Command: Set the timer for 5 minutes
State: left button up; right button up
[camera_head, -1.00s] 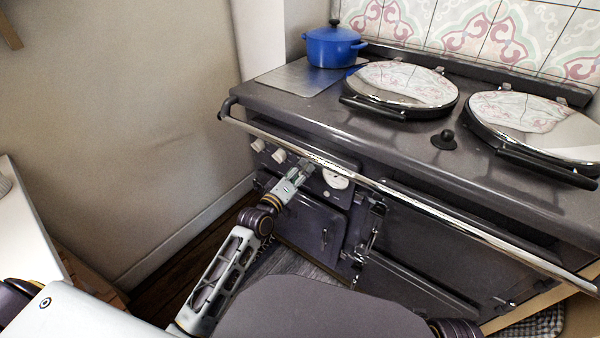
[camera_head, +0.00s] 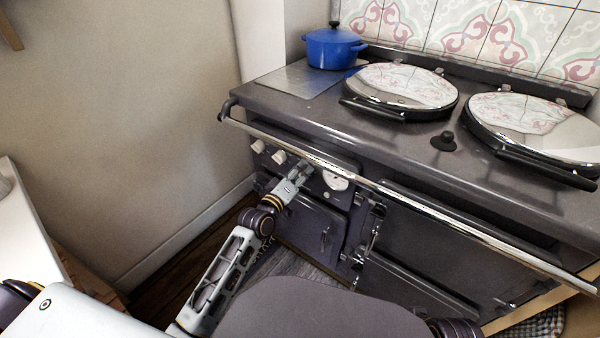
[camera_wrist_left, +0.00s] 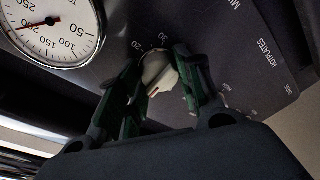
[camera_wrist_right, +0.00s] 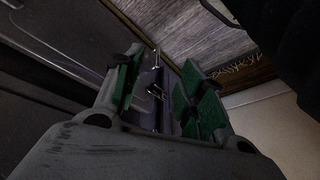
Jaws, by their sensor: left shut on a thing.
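The timer knob (camera_wrist_left: 158,72) is a cream dial on the dark control panel (camera_wrist_left: 225,35), with the numbers 20, 30 and 50 showing around it in the left wrist view. My left gripper (camera_wrist_left: 162,82) is shut on this knob, one green-padded finger on each side of it. In the head view my left gripper (camera_head: 304,168) reaches the panel under the chrome rail, and it hides the knob there. My right gripper (camera_wrist_right: 160,88) shows in its own wrist view with its fingers apart and nothing between them.
A round white gauge (camera_wrist_left: 55,28) sits beside the timer knob; it also shows in the head view (camera_head: 336,181). Two other cream knobs (camera_head: 279,157) are to the left. The chrome rail (camera_head: 400,201) runs above the panel. A blue pot (camera_head: 333,48) stands on the stove.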

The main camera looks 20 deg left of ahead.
pick_arm(q)
jog(key=shift+m+p, duration=0.3)
jog(key=shift+p, duration=0.1)
jog(key=shift+r+m, duration=0.1)
jog(key=shift+m, duration=0.2)
jog(key=shift+m+p, duration=0.9)
jog(key=shift+p, duration=0.35)
jog(key=shift+m+t+p, duration=0.3)
jog(key=shift+m+p, duration=0.7)
jog(key=shift+m, duration=0.2)
pick_arm(e)
notch_tip(320, 180, down, 8)
jog(key=s+d+g, duration=0.1)
jog(key=shift+d+g+h, duration=0.2)
jog(key=shift+g+h, duration=0.1)
jog(key=shift+h, duration=0.1)
pick_arm(q)
jog(key=o, duration=1)
